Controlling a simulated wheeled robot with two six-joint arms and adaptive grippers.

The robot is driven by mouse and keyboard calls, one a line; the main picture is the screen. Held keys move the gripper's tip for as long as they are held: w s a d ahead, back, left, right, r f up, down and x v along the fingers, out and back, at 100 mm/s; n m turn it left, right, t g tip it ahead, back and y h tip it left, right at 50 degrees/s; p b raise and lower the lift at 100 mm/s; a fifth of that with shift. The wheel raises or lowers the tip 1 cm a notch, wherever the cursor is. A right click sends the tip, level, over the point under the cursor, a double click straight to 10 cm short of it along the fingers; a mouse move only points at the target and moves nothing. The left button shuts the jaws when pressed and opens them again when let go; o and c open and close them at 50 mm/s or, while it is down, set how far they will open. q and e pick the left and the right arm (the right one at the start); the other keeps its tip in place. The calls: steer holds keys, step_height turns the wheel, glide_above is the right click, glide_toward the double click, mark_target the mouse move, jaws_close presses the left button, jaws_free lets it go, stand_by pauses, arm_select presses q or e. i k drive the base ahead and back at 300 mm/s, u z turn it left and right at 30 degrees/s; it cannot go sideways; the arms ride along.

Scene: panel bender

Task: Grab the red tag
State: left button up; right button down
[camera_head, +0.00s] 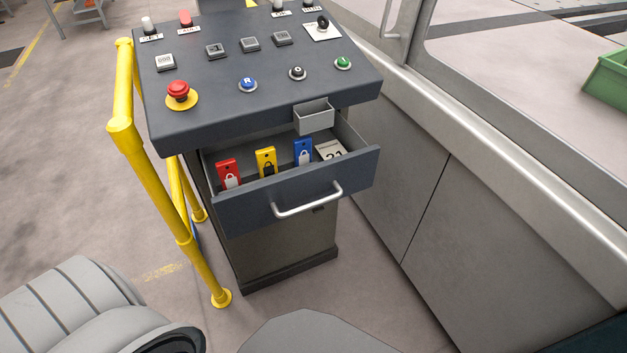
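The red tag (226,168) stands upright at the left end of an open drawer (297,193) in the dark console. A pale card with dark digits (331,151) lies at the drawer's right end. Neither of my grippers is in view.
The console top (210,110) with a red emergency button (178,90) and a small grey box (314,117) overhangs the drawer's rear. A yellow railing (150,178) stands close at left. Grey machine panels (480,230) border the right. The drawer handle (308,203) projects forward.

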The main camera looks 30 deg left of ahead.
mark_target(229, 171)
steer(key=u, duration=1.35)
